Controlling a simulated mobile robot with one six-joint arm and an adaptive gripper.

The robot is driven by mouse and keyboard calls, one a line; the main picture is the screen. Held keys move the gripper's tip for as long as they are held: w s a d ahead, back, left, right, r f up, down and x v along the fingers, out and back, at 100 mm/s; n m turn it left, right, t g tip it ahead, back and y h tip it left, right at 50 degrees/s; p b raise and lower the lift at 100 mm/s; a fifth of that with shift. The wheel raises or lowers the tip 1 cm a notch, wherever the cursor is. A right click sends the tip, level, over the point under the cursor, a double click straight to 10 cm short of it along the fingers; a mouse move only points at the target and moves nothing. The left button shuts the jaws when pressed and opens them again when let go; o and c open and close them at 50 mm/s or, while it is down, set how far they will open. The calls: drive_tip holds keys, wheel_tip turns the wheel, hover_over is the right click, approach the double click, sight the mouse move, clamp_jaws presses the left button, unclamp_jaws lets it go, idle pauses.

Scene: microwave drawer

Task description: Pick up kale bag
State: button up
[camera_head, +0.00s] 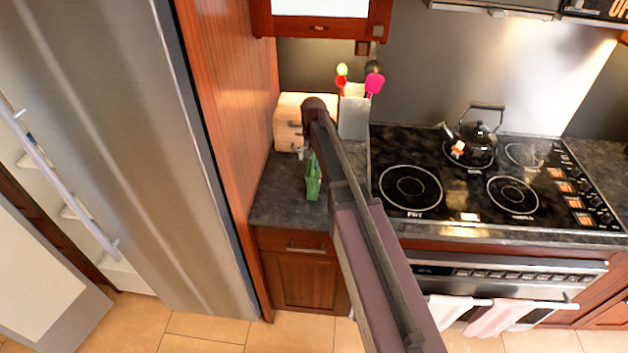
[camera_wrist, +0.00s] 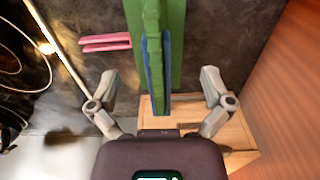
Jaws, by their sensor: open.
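The kale bag (camera_head: 313,182) is a narrow green upright shape on the dark counter, between the wood panel and the stove. In the wrist view the green bag (camera_wrist: 155,45), with blue along its edge, reaches down from the top middle. My gripper (camera_wrist: 159,77) is open, one finger on each side of the bag's near end, with visible gaps between fingers and bag. In the head view my arm hides most of the gripper, which is above the counter just behind the bag. I cannot tell the gripper's height above the counter.
A light wooden box (camera_head: 291,108) stands behind the bag; it also shows under the gripper in the wrist view (camera_wrist: 235,135). A utensil holder (camera_head: 353,117) is beside it. The stove (camera_head: 458,190) with a kettle (camera_head: 478,147) is right. A tall wood panel (camera_head: 232,130) bounds the left.

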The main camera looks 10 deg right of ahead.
drive_tip(key=shift+s+f+b, duration=0.1)
drive_tip(key=shift+f+b, duration=1.3)
drive_tip(key=shift+f, duration=0.35)
drive_tip(key=c, duration=1.3)
drive_tip(key=shift+o, duration=0.2)
drive_tip(key=shift+r, duration=0.25)
drive_tip(key=shift+r+p, duration=1.6)
drive_tip(key=shift+p, duration=0.25)
drive_tip(key=s+r+p, duration=0.1)
drive_tip(key=s, duration=1.5)
drive_tip(key=shift+r, duration=0.2)
